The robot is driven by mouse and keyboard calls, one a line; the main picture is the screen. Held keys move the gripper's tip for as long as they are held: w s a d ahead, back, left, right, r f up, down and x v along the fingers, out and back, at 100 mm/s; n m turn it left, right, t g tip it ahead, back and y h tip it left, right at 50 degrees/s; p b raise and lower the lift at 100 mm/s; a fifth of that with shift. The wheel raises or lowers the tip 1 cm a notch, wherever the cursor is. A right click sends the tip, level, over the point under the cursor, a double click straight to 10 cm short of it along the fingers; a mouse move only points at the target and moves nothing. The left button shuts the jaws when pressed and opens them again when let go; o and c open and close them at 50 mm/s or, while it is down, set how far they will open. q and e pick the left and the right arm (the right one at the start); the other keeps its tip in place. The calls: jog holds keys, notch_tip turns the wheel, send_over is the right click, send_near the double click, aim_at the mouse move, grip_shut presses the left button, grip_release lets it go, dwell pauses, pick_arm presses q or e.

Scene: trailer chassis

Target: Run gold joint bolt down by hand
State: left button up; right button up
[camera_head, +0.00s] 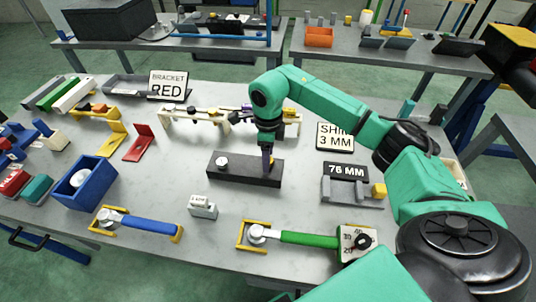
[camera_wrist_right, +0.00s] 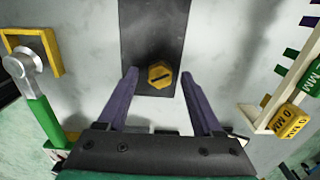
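The gold joint bolt (camera_wrist_right: 160,73), a hex head with a dark slot, sits on the dark joint block (camera_head: 240,172) near its right end; the block also shows in the right wrist view (camera_wrist_right: 152,30). My right gripper (camera_head: 267,163) reaches down over that end. In the wrist view its two purple fingers are apart, one on each side of the bolt head, with a visible gap to both. In the head view the fingers mostly hide the bolt. A round silver-white bolt head (camera_head: 222,161) sits at the block's left end. My left gripper is not in view.
A green-handled wrench (camera_head: 308,239) and a blue-handled wrench (camera_head: 150,224) lie in yellow holders at the front. A small white labelled block (camera_head: 203,208) stands before the joint block. A 76 MM sign (camera_head: 346,170) and a rail with coloured tags (camera_head: 195,119) stand nearby.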

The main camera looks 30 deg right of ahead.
jog(key=shift+r, duration=0.4)
notch_tip(320, 180, up, 6)
jog(key=shift+r+b, duration=0.1)
jog(key=shift+b, duration=0.85)
notch_tip(320, 180, up, 8)
jog(key=shift+f+p, duration=0.2)
jog(key=shift+p, duration=0.25)
jog(key=shift+f, duration=0.1)
